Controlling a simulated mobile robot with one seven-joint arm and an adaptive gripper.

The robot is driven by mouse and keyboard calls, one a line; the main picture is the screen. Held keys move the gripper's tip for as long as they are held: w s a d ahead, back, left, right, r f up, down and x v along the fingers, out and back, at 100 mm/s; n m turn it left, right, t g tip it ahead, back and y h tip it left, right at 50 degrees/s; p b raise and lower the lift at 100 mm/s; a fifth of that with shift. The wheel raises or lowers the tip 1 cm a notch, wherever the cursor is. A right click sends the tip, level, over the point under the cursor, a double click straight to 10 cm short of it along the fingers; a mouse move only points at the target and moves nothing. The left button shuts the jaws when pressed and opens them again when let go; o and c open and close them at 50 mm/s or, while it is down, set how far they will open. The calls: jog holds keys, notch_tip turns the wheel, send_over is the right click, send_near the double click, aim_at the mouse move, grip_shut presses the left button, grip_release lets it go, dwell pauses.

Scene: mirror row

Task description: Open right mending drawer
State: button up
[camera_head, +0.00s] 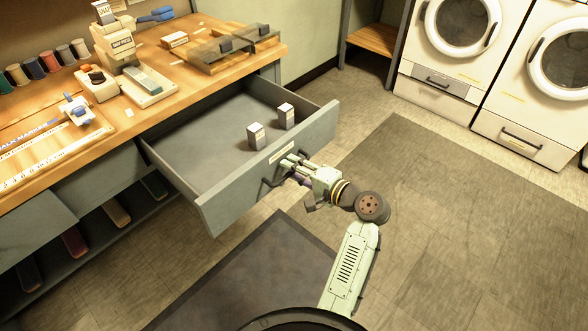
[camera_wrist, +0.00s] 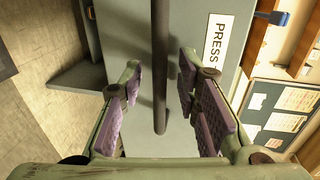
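The right mending drawer (camera_head: 262,170) is grey and stands pulled far out from under the wooden worktop, its inside showing. Its label partly shows in the wrist view (camera_wrist: 215,50), reading "PRESS". The dark bar handle (camera_wrist: 160,70) runs between my fingers in the wrist view, with a visible gap on both sides. My gripper (camera_wrist: 160,92) is open, its purple pads apart and not closed on the bar. In the head view my gripper (camera_head: 291,171) is at the drawer front, by the handle (camera_head: 267,184).
Two small boxes (camera_head: 256,135) stand inside the drawer. The worktop (camera_head: 150,112) holds a press, thread spools and tools. White washers (camera_head: 455,40) stand at the back right. Floor (camera_head: 430,210) is clear right of my arm.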

jog(key=v, duration=1.2)
dwell(0.4)
